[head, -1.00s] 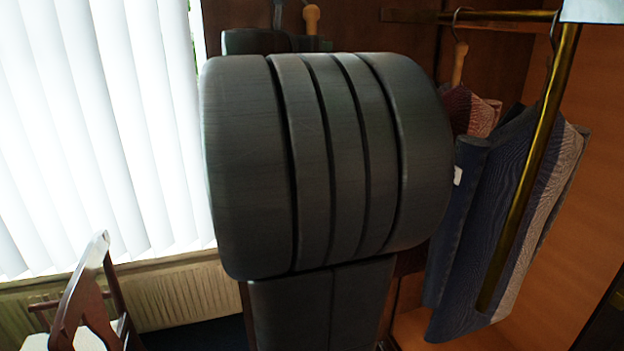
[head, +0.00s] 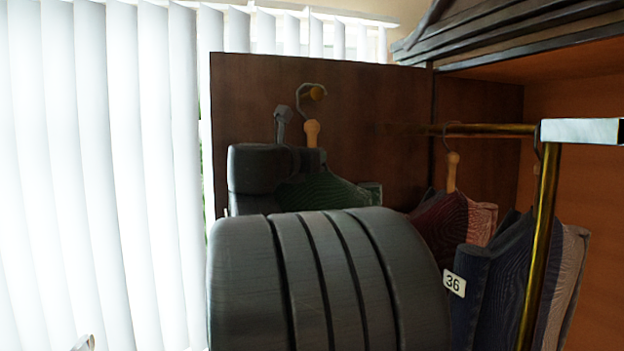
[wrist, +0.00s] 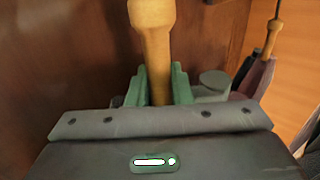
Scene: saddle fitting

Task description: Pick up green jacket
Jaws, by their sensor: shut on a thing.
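The green jacket (head: 325,190) hangs on a wooden hanger (head: 312,133) in front of a dark brown panel. Its lower part is hidden behind my large grey arm link. The jacket cloth cannot be made out in the wrist view.
A brass rail (head: 400,130) at the right carries a maroon garment (head: 440,228) and dark blue garments (head: 495,265). A white tag reading 36 (head: 454,283) is on the blue one. A wooden shelf (head: 530,55) is at upper right. White blinds (head: 100,170) fill the left.

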